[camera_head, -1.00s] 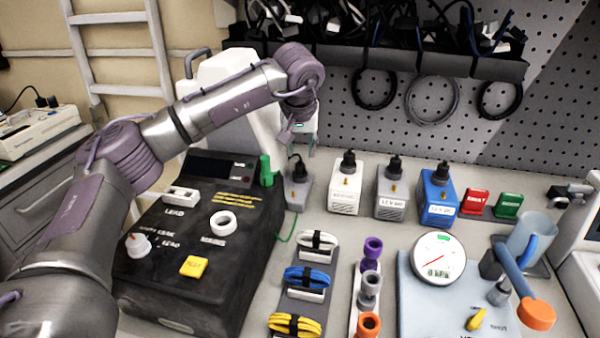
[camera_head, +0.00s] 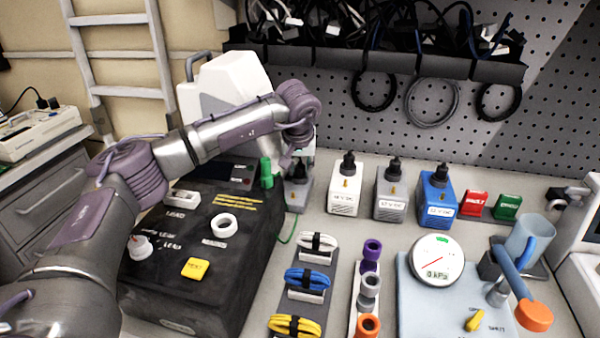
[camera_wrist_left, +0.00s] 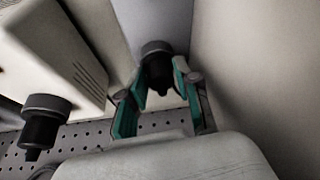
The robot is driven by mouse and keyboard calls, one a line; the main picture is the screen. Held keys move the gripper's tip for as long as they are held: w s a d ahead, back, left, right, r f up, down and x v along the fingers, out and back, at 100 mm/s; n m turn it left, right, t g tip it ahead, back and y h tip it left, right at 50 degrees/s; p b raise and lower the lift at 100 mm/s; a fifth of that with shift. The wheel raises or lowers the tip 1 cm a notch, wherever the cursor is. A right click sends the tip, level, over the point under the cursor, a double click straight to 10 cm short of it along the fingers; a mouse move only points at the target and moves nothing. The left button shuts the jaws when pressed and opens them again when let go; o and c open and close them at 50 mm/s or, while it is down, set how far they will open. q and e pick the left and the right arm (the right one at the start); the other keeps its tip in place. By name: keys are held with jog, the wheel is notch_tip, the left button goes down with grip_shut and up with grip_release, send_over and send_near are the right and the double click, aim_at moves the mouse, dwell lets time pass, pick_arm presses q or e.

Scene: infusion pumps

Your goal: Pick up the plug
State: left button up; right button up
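A black plug (camera_head: 298,172) stands in a small grey block (camera_head: 299,195) behind the black console's right side. My left gripper (camera_head: 302,157) reaches down over it from above and partly hides it. In the left wrist view the same black plug (camera_wrist_left: 157,66) lies between the tips of my left gripper (camera_wrist_left: 160,82). Its teal-lined fingers are apart, one on each side of the plug, with the right tip very close to it. Whether either finger touches the plug is hard to tell. My right gripper is not in view.
A white adapter (camera_head: 345,196), a grey one (camera_head: 390,196) and a blue one (camera_head: 437,199), each with a black top plug, stand in a row to the right. A green peg (camera_head: 266,172) on the black console (camera_head: 180,300) is close on the left. The pegboard (camera_head: 340,125) rises behind.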

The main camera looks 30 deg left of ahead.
pick_arm(q)
grip_shut()
jog(key=shift+f, duration=0.1)
